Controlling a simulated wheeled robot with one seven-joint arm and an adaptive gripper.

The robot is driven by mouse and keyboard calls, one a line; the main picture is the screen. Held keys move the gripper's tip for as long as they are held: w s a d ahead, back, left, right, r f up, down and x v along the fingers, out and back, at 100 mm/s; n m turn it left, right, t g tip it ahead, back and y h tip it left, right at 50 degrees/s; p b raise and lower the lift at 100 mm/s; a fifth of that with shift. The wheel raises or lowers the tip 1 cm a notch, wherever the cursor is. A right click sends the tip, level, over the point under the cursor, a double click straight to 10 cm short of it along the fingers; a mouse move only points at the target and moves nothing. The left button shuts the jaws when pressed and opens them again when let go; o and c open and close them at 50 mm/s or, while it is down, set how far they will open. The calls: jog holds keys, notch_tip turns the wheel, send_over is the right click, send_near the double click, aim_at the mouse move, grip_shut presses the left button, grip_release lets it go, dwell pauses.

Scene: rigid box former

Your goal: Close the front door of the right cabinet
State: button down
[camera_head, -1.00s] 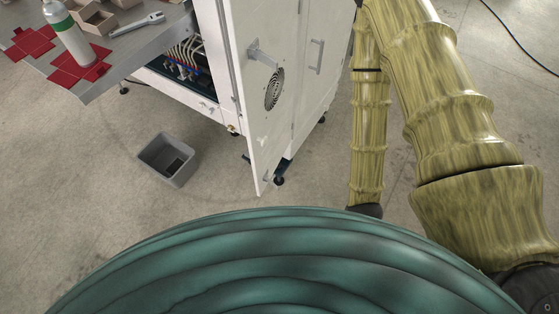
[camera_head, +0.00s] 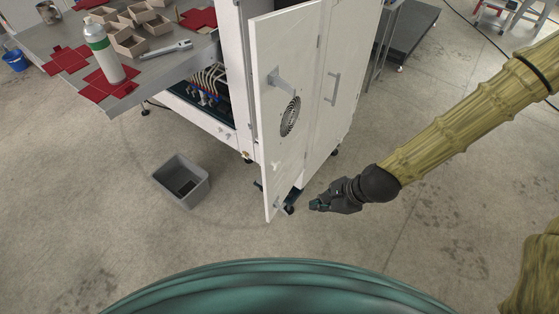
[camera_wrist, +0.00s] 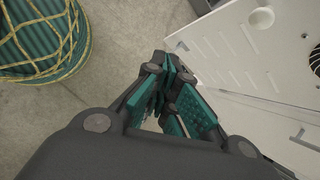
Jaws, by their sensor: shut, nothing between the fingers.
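The white cabinet door (camera_head: 270,150) stands open, swung out from the white cabinet (camera_head: 345,60). Its visible face has a round fan grille (camera_head: 290,117) and a metal handle (camera_head: 280,80). Wires show inside the cabinet to the left of the door. My gripper (camera_head: 314,205) is shut and empty, low and to the right of the door's bottom corner, apart from it in the head view. In the wrist view my shut fingers (camera_wrist: 170,88) are in the middle, and the door (camera_wrist: 235,45) fills the upper right. The exact gap between them cannot be told.
A grey bin (camera_head: 181,181) stands on the floor left of the door. A grey table (camera_head: 150,75) with a bottle, a wrench, boxes and red sheets is at the upper left. A dark platform (camera_head: 408,35) stands behind the cabinet. The floor to the right is mostly clear.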

jog(key=w+a+r+m+t+y, duration=0.2)
jog(key=w+r+m, duration=0.45)
jog(key=r, duration=0.45)
jog(key=p, duration=0.2)
send_near(267, 164)
jog(key=shift+w+f, duration=0.5)
jog(key=shift+f, duration=1.2)
jog(key=shift+w+a+n+p, duration=0.2)
jog(key=shift+w+a+p, duration=0.05)
jog(key=shift+a, duration=0.3)
jog(key=shift+w+a+n+p, duration=0.15)
jog(key=shift+w+a+p, duration=0.05)
jog(key=shift+a, duration=0.4)
